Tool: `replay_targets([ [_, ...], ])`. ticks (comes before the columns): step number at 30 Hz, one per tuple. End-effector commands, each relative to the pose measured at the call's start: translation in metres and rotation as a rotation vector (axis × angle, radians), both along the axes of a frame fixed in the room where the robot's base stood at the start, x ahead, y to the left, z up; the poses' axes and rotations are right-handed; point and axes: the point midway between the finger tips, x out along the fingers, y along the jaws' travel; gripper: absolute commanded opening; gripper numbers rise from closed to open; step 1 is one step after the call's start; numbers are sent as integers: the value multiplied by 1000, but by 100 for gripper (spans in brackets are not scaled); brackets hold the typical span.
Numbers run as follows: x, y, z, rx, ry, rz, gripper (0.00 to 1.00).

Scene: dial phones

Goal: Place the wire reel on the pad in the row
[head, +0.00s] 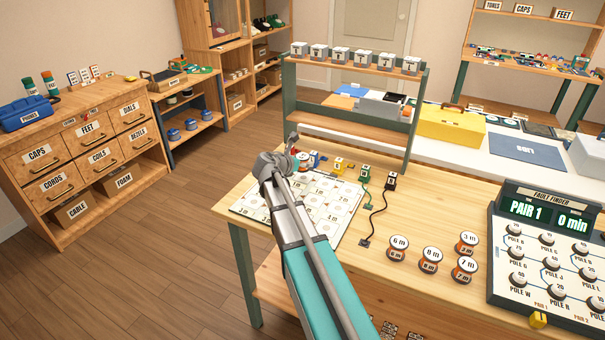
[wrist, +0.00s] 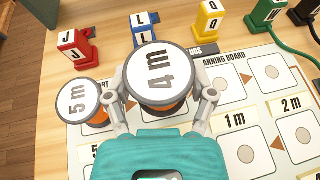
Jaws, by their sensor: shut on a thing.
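My gripper (wrist: 161,97) is shut on a wire reel marked 4 m (wrist: 160,72), its fingers on either side. The reel is over the planning board (wrist: 205,150); I cannot tell whether it touches it. A reel marked 5 m (wrist: 80,102) sits on the board just left of it. Square pads with round marks show on the board, with labels 1 m and 2 m and orange arrows between. In the head view my gripper (head: 283,163) is over the far left part of the board (head: 335,222), and the arm hides much of the board.
Red J (wrist: 77,48), blue L (wrist: 143,28), yellow Q (wrist: 209,18) and green clips stand behind the board. Several reels, including 6 m (head: 399,243) and 8 m (head: 431,255), stand right of it. The fault finder (head: 545,255) is at the far right.

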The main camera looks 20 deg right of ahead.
Motion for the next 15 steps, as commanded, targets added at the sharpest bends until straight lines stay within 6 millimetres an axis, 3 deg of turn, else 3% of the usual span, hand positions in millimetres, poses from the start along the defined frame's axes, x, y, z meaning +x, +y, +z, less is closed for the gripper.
replay_targets([
  [8,0,0,0,0,0,0,20],
  [15,5,-7,-12,0,0,-1,20],
])
